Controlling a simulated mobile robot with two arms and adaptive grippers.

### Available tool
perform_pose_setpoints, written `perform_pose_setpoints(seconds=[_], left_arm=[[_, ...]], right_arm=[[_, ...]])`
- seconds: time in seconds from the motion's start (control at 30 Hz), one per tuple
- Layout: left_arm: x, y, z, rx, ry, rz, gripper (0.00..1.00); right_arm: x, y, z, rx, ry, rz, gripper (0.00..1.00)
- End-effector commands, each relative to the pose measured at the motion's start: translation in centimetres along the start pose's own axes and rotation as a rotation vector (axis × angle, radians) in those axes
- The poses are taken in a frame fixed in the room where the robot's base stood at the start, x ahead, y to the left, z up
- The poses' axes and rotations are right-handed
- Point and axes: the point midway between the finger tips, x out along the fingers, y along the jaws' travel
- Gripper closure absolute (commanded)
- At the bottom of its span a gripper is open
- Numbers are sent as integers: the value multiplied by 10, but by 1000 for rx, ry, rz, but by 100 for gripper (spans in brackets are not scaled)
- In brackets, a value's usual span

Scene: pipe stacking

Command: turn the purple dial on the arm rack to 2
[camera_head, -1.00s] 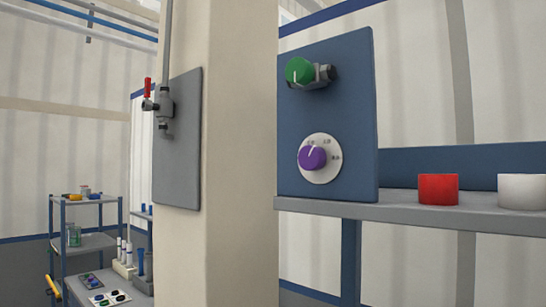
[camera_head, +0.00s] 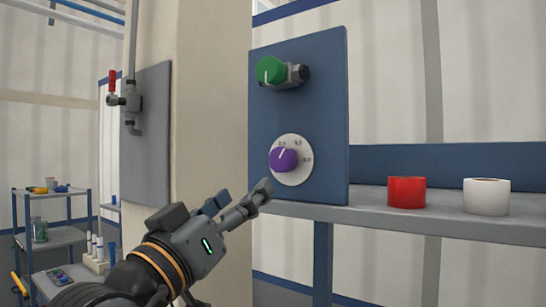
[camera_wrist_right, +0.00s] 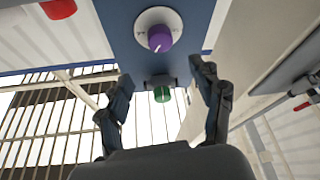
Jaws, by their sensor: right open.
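The purple dial (camera_head: 284,159) sits on a white round scale plate (camera_head: 300,174) on the blue panel (camera_head: 325,120) of the rack. Small marks are printed around the dial, too small to read surely. A white pointer line on the dial points up and slightly right in the head view. My right gripper (camera_head: 240,200) is below and left of the dial, apart from it, open and empty. In the right wrist view the purple dial (camera_wrist_right: 160,38) shows beyond the spread fingers (camera_wrist_right: 160,85). My left gripper is not in view.
A green knob (camera_head: 271,70) on a grey fitting is above the dial. A grey shelf (camera_head: 430,216) holds a red cylinder (camera_head: 407,192) and a white cylinder (camera_head: 486,196) at right. A pillar with a grey plate (camera_head: 150,135) and red-handled valve (camera_head: 112,88) stands left.

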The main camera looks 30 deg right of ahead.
Motion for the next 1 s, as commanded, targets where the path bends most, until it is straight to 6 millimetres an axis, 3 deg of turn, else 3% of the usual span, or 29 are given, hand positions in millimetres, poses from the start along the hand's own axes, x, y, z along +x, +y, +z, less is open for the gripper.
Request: perform_pose_setpoints(seconds=[0.17,0.6,0.8,1.0], left_arm=[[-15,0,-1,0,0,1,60],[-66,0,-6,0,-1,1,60],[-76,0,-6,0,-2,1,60],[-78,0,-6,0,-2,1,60]], right_arm=[[21,4,-3,1,-3,7,34],[111,3,-4,-3,-2,6,34],[132,2,-2,-2,-2,4,34],[137,1,0,1,-1,3,34]])
